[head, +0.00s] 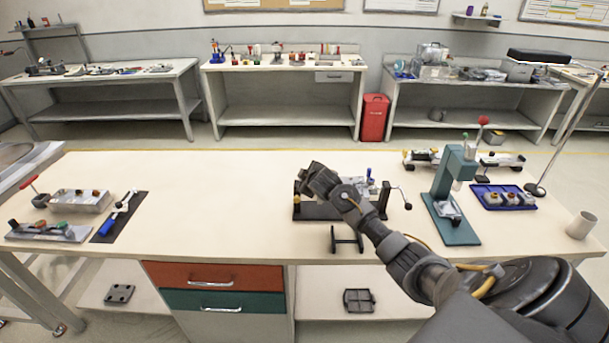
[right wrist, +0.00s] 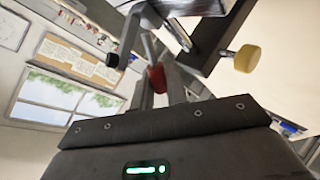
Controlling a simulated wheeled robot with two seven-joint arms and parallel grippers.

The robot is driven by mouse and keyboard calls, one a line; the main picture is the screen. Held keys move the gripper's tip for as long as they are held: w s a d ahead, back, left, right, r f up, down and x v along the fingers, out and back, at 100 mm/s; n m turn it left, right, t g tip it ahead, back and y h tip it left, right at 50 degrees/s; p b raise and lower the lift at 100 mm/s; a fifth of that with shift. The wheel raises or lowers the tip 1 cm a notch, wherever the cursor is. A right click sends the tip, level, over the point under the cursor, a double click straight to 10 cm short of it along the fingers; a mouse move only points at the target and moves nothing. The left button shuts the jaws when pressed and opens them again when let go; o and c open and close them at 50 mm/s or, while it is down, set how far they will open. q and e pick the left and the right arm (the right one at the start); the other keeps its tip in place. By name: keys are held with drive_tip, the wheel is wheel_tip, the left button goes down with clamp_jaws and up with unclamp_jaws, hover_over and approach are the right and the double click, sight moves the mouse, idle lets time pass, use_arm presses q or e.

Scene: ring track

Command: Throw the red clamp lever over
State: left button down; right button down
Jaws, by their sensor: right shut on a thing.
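The red clamp lever (right wrist: 156,78) shows in the right wrist view as a red grip on a metal rod. My right gripper (right wrist: 160,70) is shut on the red grip, with one dark finger on each side. The rod runs from the grip up to a dark fixture (right wrist: 212,45) with a yellow knob (right wrist: 247,58). In the head view my right gripper (head: 316,179) is over the left part of the fixture (head: 330,211) on the bench, and the arm hides the red lever there. My left gripper is not in view.
A crank handle (head: 403,196) sticks out at the fixture's right. A green press (head: 452,190) and a blue tray (head: 503,197) stand further right. A black mat (head: 118,218) and a metal box (head: 80,201) lie at the left. The bench's left middle is clear.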

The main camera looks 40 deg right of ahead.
drive_tip(key=shift+r, duration=0.1)
idle(0.3)
drive_tip(key=c, duration=1.5)
unclamp_jaws()
drive_tip(key=shift+a, duration=0.1)
